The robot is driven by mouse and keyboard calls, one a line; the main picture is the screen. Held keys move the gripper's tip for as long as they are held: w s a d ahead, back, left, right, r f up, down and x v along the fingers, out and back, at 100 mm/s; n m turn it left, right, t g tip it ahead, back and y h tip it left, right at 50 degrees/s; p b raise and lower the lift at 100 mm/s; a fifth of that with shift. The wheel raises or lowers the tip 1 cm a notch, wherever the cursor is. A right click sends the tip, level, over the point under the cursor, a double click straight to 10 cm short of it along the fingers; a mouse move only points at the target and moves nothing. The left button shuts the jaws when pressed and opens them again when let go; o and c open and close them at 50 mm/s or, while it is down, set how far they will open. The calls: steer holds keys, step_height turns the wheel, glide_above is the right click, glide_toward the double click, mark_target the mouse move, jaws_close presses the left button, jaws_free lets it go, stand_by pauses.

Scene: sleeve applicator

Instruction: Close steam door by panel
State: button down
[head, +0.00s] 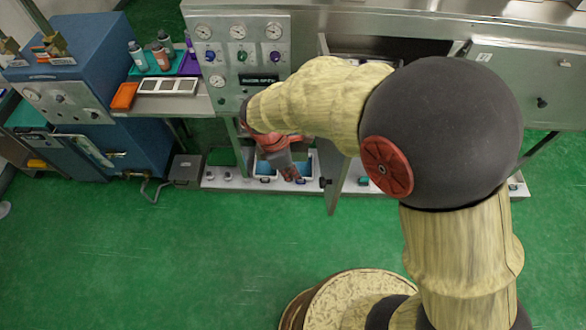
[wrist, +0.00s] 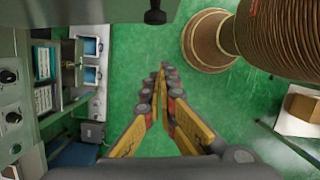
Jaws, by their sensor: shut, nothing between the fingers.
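My gripper (head: 290,172) is shut and empty, low in front of the machine in the head view. In the wrist view its fingertips (wrist: 164,72) meet above the green floor. A grey door panel (head: 345,185) stands swung out from the machine, seen nearly edge-on just right of my gripper; my arm hides its upper part. A panel with a black knob (wrist: 155,15), seemingly this door, crosses the top of the wrist view, apart from my fingers. The dark opening (head: 410,48) behind my arm is partly visible.
A gauge panel (head: 240,45) with knobs and a small display stands left of the opening. Another grey front with a black knob (head: 541,102) is at right. A blue cabinet (head: 85,60) stands at left. The green floor (head: 150,260) in front is clear.

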steer(key=d+f, duration=0.5)
steer(key=f, duration=0.1)
steer(key=shift+w+d+p, duration=0.15)
steer(key=shift+w+p, duration=0.25)
steer(key=shift+w, duration=0.05)
steer(key=shift+r, duration=0.1)
